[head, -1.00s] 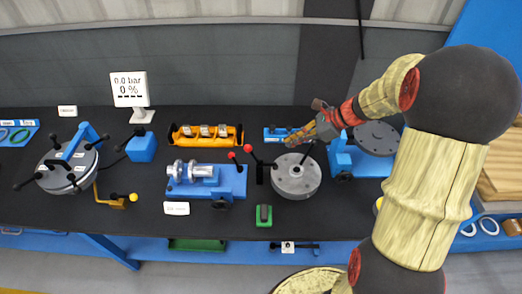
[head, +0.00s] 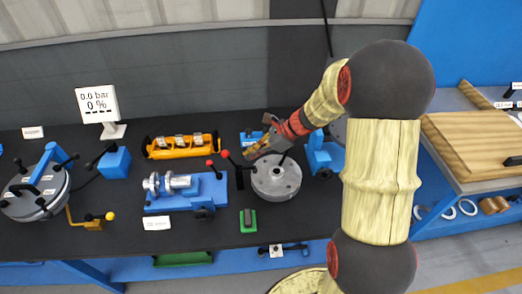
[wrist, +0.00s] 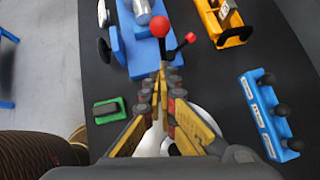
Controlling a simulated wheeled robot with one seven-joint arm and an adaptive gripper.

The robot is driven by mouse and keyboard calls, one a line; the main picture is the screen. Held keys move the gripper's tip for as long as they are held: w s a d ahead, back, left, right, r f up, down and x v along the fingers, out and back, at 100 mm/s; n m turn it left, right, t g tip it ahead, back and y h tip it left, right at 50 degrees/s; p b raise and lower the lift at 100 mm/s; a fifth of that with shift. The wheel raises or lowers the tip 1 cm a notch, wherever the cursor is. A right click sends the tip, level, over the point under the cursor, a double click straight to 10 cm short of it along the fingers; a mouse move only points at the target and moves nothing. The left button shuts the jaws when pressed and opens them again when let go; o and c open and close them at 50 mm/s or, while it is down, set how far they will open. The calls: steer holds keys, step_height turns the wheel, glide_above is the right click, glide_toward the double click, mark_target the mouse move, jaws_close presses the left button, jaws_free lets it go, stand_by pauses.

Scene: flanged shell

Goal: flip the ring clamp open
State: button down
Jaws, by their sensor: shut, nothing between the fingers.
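A blue fixture (head: 208,193) holds a shiny flanged metal cylinder (head: 162,184); it also shows at the top of the wrist view (wrist: 135,50). Two levers with red knobs stand at its right side, one knob (head: 210,164) left of the other knob (head: 225,153). I cannot tell for certain which part is the ring clamp. My gripper (head: 250,156) is shut and empty, above the left side of a grey round disc (head: 278,183). In the wrist view its fingertips (wrist: 163,72) meet just below the larger red knob (wrist: 160,26) and overlap its stem; contact is unclear.
An orange tray (head: 181,152) stands behind the fixture. A green block (head: 248,221) lies in front of the disc. A blue strip with black knobs (wrist: 268,118) is right of my gripper. A pressure display (head: 97,101) stands back left.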

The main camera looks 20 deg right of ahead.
steer(key=shift+w+a+f+b, duration=0.15)
steer(key=shift+w+a+f, duration=0.25)
steer(key=shift+a, duration=0.25)
steer(key=shift+w+a+f+b, duration=0.15)
steer(key=shift+w+a+f, duration=0.2)
steer(key=shift+a, duration=0.3)
steer(key=shift+w+a+f+b, duration=0.15)
steer(key=shift+w+a+f, duration=0.25)
steer(key=shift+a, duration=0.25)
steer(key=shift+a+r+p, duration=0.15)
steer(key=shift+p, duration=0.6)
